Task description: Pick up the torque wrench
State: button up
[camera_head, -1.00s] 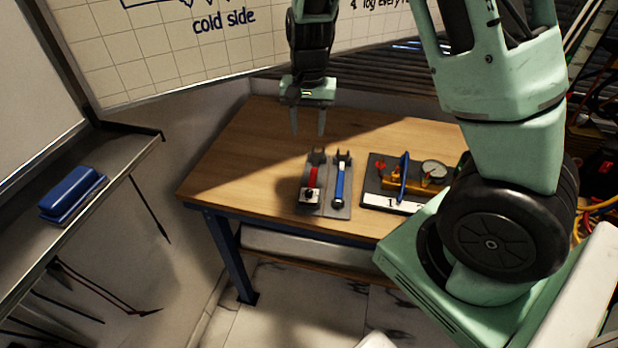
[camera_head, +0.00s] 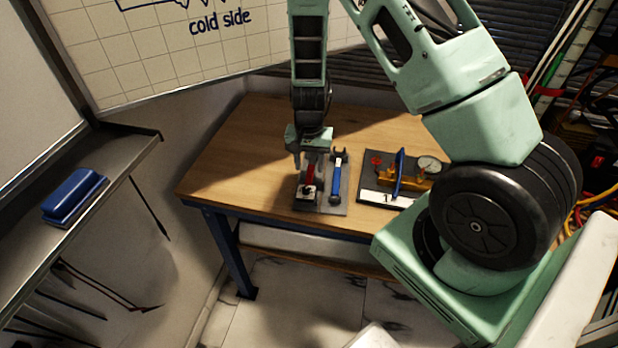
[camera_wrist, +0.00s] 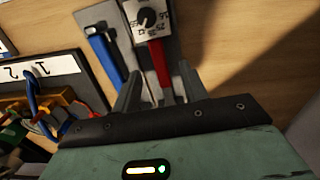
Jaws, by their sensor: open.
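The torque wrench (camera_head: 311,174) has a red handle and a pale block with a black numbered dial. It lies on a grey mat (camera_head: 333,207) on the wooden table. In the wrist view its red handle (camera_wrist: 160,65) and dial block (camera_wrist: 148,19) show clearly. My gripper (camera_head: 311,158) is open and points down over the wrench, hiding its far end in the head view. In the wrist view the fingers (camera_wrist: 158,72) appear on either side of the red handle. I cannot tell whether they reach down to its level. Nothing is held.
A blue-handled wrench (camera_head: 337,178) lies close to the right on the same mat. Further right is a gauge rig (camera_head: 409,180) with brass parts, a blue lever and a white label. The table's left part (camera_head: 240,150) is clear. A whiteboard (camera_head: 180,60) stands behind.

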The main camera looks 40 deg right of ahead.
aim_at(309, 177)
jog(key=shift+s+a+f+p, duration=0.15)
jog(key=shift+f+p, duration=0.2)
jog(key=shift+f, duration=1.6)
grip_shut()
jog(key=shift+r, duration=0.1)
notch_tip(309, 177, up, 10)
jog(key=b, duration=0.1)
